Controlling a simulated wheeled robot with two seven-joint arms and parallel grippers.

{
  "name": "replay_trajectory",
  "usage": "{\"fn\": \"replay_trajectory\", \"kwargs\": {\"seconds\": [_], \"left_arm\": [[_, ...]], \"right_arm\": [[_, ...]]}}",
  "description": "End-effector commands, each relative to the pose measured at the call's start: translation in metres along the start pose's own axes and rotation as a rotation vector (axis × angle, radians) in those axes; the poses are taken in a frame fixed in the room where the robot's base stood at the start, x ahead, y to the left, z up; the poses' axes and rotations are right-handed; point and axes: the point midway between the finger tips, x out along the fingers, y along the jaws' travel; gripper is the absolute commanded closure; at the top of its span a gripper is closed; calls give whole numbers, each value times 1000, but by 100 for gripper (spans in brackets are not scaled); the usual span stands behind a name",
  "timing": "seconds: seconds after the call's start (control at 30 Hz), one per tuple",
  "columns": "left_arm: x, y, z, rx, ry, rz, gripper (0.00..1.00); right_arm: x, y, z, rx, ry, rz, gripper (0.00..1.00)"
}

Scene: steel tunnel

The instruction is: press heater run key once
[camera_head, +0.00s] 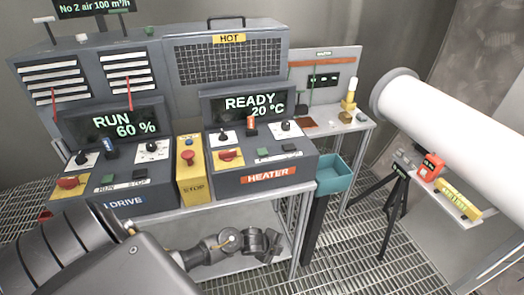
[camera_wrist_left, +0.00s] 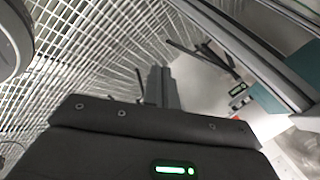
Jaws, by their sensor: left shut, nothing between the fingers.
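The heater console (camera_head: 262,172) stands on the bench with a red HEATER label on its front. Its display (camera_head: 250,105) reads READY 20 °C. On its sloped top sit a green key (camera_head: 262,152), a dark key (camera_head: 289,148), a red knob (camera_head: 228,155) and black knobs; the key lettering is too small to read. My left gripper (camera_head: 264,244) is low in front of the bench, below the console and apart from its keys. In the left wrist view its fingers (camera_wrist_left: 162,88) are shut and empty over the floor grating. My right gripper is out of view.
The drive console (camera_head: 118,190), showing RUN 60 %, and a yellow stop box (camera_head: 190,178) stand left of the heater. A teal bin (camera_head: 334,174) hangs at the bench's right end. A tripod (camera_head: 397,195) and a large white pipe (camera_head: 450,120) are farther right.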

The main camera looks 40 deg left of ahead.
Motion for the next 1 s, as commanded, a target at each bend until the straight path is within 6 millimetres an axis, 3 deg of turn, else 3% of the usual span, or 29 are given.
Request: {"fn": "replay_trajectory", "kwargs": {"seconds": [0.03,0.1,0.27,0.4,0.47,0.5,0.63,0.8,1.0], "left_arm": [[-24,-35,-11,105,9,-35,100],[-53,-72,-26,262,12,-78,100],[-131,-148,-60,666,-15,-184,100],[-205,-213,-76,1168,-110,-277,100],[-230,-246,-66,1467,-183,-282,100],[-241,-265,-52,1656,-227,-258,100],[-272,-308,-1,2086,-306,-131,100],[-308,-334,46,2367,-334,14,100],[-327,-344,69,2479,-333,89,100]], "right_arm": [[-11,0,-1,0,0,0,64],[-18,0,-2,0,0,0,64],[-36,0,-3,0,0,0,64],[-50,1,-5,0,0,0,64],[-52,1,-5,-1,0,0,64],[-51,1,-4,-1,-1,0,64],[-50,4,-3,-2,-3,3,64],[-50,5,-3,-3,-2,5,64],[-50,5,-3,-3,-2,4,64]]}}
